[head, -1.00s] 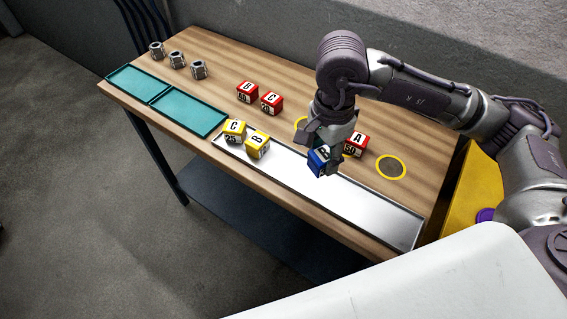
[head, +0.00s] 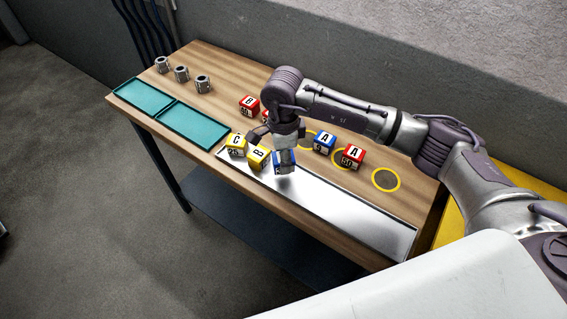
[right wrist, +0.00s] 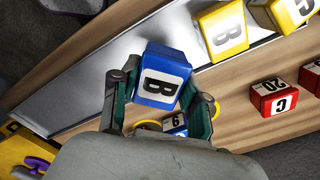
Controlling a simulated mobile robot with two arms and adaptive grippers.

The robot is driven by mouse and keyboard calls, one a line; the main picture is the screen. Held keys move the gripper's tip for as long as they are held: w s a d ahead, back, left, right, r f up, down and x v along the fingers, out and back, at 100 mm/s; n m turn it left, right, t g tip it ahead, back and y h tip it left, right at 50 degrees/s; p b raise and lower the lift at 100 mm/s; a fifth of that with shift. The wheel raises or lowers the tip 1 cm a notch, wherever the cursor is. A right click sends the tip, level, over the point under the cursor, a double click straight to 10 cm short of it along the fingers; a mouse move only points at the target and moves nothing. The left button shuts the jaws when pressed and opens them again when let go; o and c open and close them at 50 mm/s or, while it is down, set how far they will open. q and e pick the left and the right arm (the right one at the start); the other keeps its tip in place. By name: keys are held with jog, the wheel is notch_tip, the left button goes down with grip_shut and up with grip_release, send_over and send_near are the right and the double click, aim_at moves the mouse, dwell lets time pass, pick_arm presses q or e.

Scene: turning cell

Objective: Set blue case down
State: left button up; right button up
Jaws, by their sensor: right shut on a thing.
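My right gripper (head: 285,160) is shut on a blue case (head: 281,167) marked B. The blue case is over the silver tray (head: 350,205), just right of the yellow B case (head: 258,158). I cannot tell whether its underside touches the tray. In the right wrist view the blue case (right wrist: 162,76) sits between the two fingers (right wrist: 161,100), its B face toward the camera. A second blue case (head: 324,143), marked A, stands on the table behind the tray. My left gripper is not in view.
A yellow C case (head: 236,144) stands in the tray's left end; the tray's right part is bare. A red A case (head: 350,157) and a red B case (head: 249,106) stand on the wooden table. Teal trays (head: 193,128) and several metal parts (head: 203,84) are at left.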

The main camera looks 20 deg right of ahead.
notch_tip(320, 180, down, 3)
jog(key=shift+f+p, duration=0.15)
jog(key=shift+p, duration=0.65)
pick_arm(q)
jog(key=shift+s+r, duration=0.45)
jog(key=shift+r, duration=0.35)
pick_arm(e)
jog(key=shift+f, duration=0.25)
jog(key=shift+f+b, duration=0.2)
jog(key=shift+b, duration=0.1)
jog(key=o, duration=1.2)
jog(key=shift+r, duration=0.1)
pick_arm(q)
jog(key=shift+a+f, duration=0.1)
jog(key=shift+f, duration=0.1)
pick_arm(e)
jog(key=shift+o, duration=0.2)
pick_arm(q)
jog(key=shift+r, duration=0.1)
